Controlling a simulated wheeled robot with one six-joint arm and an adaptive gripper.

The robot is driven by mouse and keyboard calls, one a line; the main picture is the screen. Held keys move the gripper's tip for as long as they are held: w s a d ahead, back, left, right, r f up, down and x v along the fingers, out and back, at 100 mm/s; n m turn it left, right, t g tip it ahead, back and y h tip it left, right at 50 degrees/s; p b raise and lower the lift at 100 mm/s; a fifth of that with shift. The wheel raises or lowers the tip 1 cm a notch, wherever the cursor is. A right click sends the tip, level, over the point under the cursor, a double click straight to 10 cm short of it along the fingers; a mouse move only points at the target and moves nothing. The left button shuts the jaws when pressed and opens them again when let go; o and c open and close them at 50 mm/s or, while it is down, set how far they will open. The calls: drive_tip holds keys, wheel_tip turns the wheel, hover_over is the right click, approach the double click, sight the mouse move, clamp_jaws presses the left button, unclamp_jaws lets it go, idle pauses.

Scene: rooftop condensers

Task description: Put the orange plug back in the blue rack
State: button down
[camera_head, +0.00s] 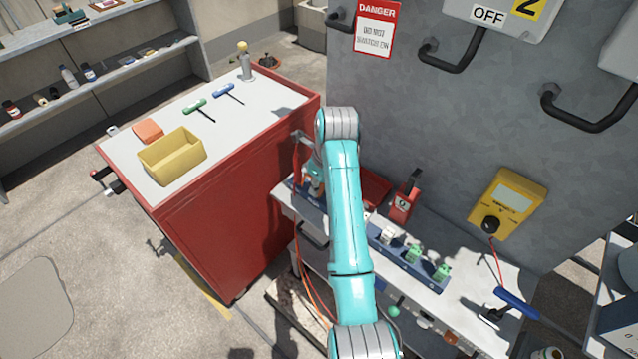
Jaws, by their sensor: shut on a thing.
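The blue rack (404,264) lies along the grey bench by the cabinet. A white plug (388,236) and two green plugs (412,253) stand in its right part. Another stretch of blue shows left of my arm, and the middle is hidden behind the arm. My gripper (314,184) is mostly hidden by my teal forearm, low over the left end of the bench. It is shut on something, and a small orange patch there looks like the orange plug. Its outline and whether it touches the rack cannot be seen. Orange cable (299,262) hangs down beside the arm.
A red tool cabinet (237,225) with a yellow bin (172,157) stands close on the left. A red device (403,203) stands on the bench behind the rack. A yellow meter (507,204) is on the grey cabinet wall. A blue-handled tool (516,302) lies at the right.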

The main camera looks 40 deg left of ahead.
drive_tip(key=shift+f, duration=0.45)
idle(0.3)
drive_tip(key=c, duration=0.9)
unclamp_jaws()
drive_tip(key=shift+r, duration=0.1)
